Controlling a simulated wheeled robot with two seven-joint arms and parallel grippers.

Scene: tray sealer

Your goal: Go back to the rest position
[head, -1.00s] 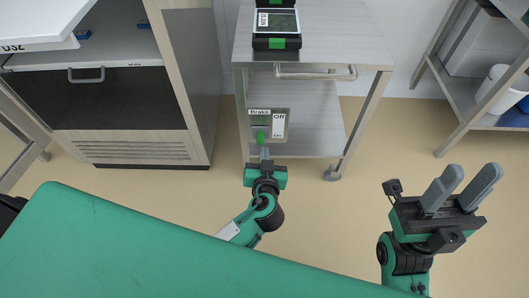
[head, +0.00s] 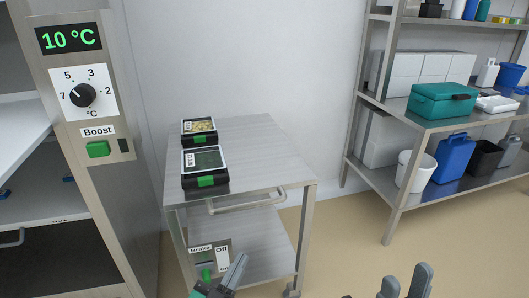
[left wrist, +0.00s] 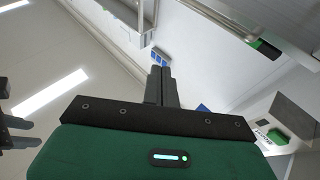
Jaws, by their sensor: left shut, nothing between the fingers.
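In the head view my left gripper (head: 236,272) shows at the lower edge, its grey fingers together and empty. It appears just right of the green brake lever (head: 206,273) on the cart's brake panel (head: 223,258); I cannot tell the gap in depth. In the left wrist view the left fingers (left wrist: 158,86) are closed side by side with nothing between them. My right gripper (head: 405,284) is at the bottom edge of the head view. Its two fingertips are apart with nothing seen between them; the rest is cut off.
The metal cart (head: 255,150) carries two black trays (head: 206,180) with green tabs. A cabinet with a dial (head: 82,95) and green Boost button (head: 98,149) stands left. A loaded shelf rack (head: 393,222) stands right. The floor (head: 345,255) between cart and rack looks clear.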

